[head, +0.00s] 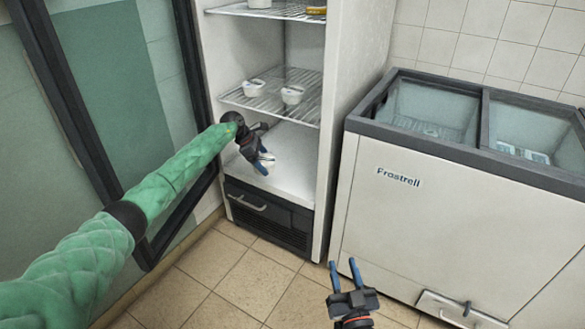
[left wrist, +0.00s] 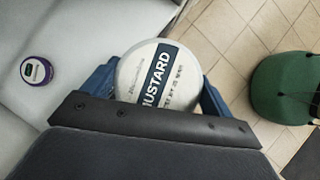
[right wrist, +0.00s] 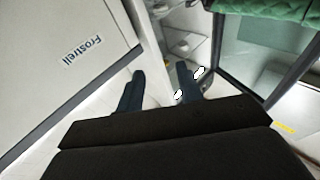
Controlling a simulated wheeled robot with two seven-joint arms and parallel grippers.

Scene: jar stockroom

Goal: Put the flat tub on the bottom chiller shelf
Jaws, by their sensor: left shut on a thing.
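The flat tub, white with a dark band reading MUSTARD (left wrist: 155,80), is between the fingers of my left gripper (left wrist: 155,95), which is shut on it. In the head view my left gripper (head: 264,160) is inside the open chiller, near the front of the bottom chiller shelf (head: 292,160). Only a small white part of the tub (head: 261,168) shows there; I cannot tell whether it touches the shelf. My right gripper (head: 345,275) is open and empty, low in front of the chest freezer; its spread fingers also show in the right wrist view (right wrist: 160,85).
A purple-rimmed jar (left wrist: 36,70) stands on the bottom shelf. Two white tubs sit on the wire shelf (head: 300,112) above. The open glass door (head: 95,120) is at left, the chest freezer (head: 420,205) at right. Much of the bottom shelf looks clear.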

